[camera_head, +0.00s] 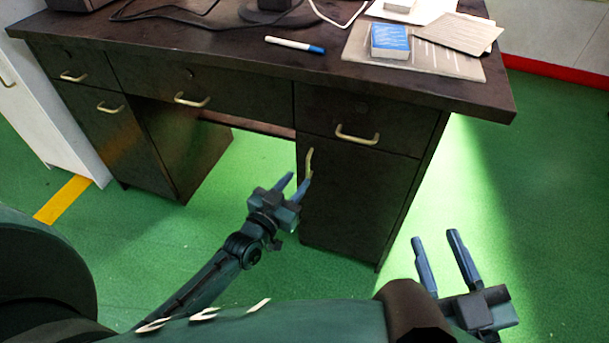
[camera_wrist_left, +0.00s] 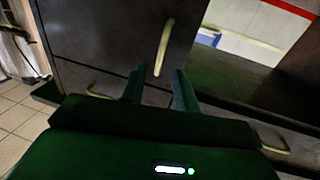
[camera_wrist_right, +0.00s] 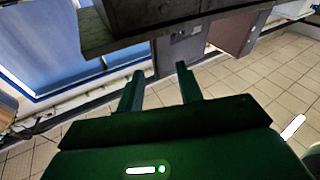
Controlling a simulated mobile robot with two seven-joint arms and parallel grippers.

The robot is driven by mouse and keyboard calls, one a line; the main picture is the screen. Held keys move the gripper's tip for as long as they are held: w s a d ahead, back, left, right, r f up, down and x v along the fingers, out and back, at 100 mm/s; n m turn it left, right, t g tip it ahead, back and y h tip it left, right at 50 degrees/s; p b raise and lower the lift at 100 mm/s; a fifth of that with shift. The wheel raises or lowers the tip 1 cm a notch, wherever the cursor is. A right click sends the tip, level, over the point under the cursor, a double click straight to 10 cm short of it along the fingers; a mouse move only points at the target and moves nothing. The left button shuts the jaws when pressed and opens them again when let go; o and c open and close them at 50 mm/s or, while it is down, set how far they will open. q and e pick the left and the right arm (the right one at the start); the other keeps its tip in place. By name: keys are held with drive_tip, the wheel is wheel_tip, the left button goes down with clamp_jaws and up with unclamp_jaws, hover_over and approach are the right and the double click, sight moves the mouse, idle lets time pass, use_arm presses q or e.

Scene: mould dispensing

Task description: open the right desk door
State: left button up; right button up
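The right desk door (camera_head: 352,205) is a dark panel under the right drawer and looks shut. Its pale brass upright handle (camera_head: 309,163) is near the door's left edge. My left gripper (camera_head: 299,180) is open at the handle's lower end. In the left wrist view the handle (camera_wrist_left: 164,45) stands ahead of the two fingers, its lower end lined up with the gap between them. I cannot tell if a finger touches it. My right gripper (camera_head: 435,238) is open and empty, to the right of the desk, over the green floor.
The dark desk (camera_head: 235,52) has a right drawer handle (camera_head: 357,135) just above the door. A blue-and-white box (camera_head: 390,41), papers and a marker (camera_head: 294,45) lie on top. A white cabinet (camera_head: 50,125) stands at the left. Green floor is clear in front of the door.

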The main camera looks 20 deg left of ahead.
sight(307, 168)
use_arm(q)
drive_tip(key=shift+b+x, duration=0.6)
drive_tip(key=shift+x, duration=1.8)
clamp_jaws()
